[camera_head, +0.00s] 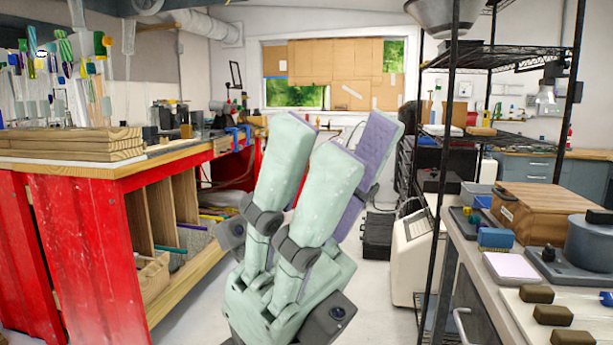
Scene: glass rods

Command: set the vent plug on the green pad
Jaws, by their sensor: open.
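My gripper (345,140) fills the middle of the head view, with mint-green fingers and a purple inner pad. It is open, and I see nothing between the fingers. It is raised over the aisle, apart from the bench at right. A small black knob-like piece (548,254) stands on a dark grey plate on that bench; it may be the vent plug, but I cannot be sure. I cannot make out a clearly green pad. A pale pinkish-white pad (513,267) lies in front of the dark plate.
The right bench also holds a wooden box (545,212), a grey pot (592,240), a blue block (495,238) and dark-ended glass rods (553,315). A black wire rack post (443,160) stands before it. A red workbench (95,250) is at left.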

